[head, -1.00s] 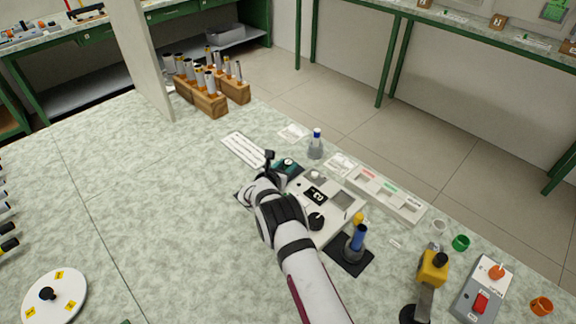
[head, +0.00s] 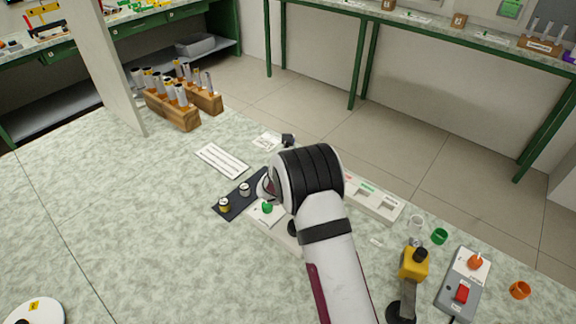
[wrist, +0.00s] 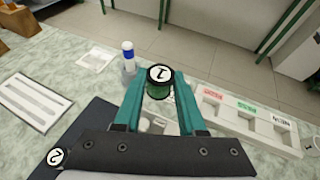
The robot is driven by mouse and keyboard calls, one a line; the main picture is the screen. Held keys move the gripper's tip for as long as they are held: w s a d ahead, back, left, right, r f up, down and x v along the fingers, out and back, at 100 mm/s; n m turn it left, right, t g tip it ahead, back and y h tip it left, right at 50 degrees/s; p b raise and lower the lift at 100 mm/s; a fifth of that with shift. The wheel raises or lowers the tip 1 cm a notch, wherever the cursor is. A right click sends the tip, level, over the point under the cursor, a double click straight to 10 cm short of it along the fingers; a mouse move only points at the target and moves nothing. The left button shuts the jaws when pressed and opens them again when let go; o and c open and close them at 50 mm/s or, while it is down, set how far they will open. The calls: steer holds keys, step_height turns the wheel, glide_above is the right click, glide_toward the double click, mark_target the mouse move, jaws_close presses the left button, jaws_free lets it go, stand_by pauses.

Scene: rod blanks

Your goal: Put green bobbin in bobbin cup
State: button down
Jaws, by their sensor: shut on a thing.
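I cannot tell which of these, if any, is the bobbin cup.
A dark mat (head: 226,212) holds a gold bobbin (head: 223,205) and a grey bobbin (head: 245,189). A labelled compartment tray (head: 388,213) lies right of my arm. A blue-capped bottle (wrist: 128,58) stands behind the gripper. A yellow-headed stand (head: 413,264) and switch box (head: 463,280) are at right.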

steer(key=s+d+r+m+g+h, duration=0.3)
steer(key=s+d+m+g+h, duration=0.5)
steer(key=s+d, duration=0.65)
steer(key=shift+m+y, duration=0.4)
steer(key=shift+y, duration=0.1)
steer(key=w+a+f, duration=0.1)
steer(key=a+f, duration=0.1)
steer(key=a, duration=0.1)
steer(key=w+a+f, duration=0.2)
steer(key=a, duration=0.2)
steer(key=w+a+f, duration=0.1)
steer(key=a+f, duration=0.1)
steer(key=a, duration=0.1)
steer(key=shift+w+a+f, duration=0.3)
steer(key=shift+w+f, duration=0.05)
steer(key=shift+f, duration=0.05)
step_height(320, 180, down, 3)
steer(key=shift+w+a+f, duration=0.1)
steer(key=shift+f, duration=0.4)
steer(key=shift+f, duration=0.15)
steer(key=c, duration=0.5)
jaws_free()
